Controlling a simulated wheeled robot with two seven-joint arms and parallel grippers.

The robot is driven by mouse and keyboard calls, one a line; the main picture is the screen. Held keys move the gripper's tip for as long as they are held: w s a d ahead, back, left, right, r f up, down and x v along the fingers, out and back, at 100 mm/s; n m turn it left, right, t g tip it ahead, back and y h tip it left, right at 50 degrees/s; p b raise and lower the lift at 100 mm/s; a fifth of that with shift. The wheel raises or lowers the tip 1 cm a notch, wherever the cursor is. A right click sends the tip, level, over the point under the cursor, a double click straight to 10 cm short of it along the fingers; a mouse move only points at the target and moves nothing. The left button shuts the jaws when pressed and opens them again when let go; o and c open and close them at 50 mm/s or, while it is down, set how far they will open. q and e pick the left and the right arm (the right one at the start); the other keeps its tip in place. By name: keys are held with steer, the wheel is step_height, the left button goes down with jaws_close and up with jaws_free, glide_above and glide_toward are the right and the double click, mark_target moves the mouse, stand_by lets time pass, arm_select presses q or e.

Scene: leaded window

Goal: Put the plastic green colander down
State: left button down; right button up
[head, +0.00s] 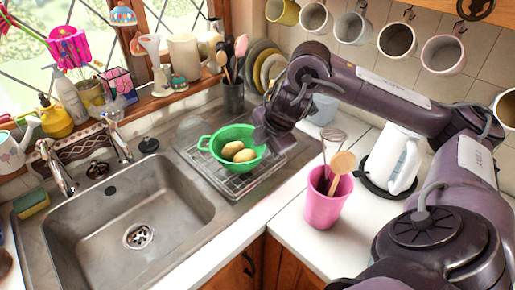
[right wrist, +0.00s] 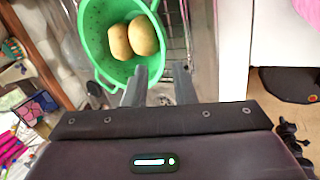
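The green plastic colander (head: 228,158) holds two potatoes (head: 238,152) and appears to sit on the wire drying rack (head: 240,184) right of the sink. My right gripper (head: 264,140) is at its right rim in the head view. In the right wrist view, the colander (right wrist: 98,42) is just ahead of my right gripper (right wrist: 158,76). The two fingers are apart, with a clear gap between them. The near rim lies at the fingertips; whether a finger touches it I cannot tell. My left gripper is not in view.
The sink (head: 130,205) is empty, left of the rack. A pink cup (head: 322,208) with a wooden spoon and a white kettle (head: 393,155) stand on the counter to the right. A dark utensil holder (head: 233,98) and plates (head: 262,68) stand behind the colander.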

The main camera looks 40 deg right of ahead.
steer(key=p+v, duration=0.1)
steer(key=v, duration=0.2)
stand_by(0.6)
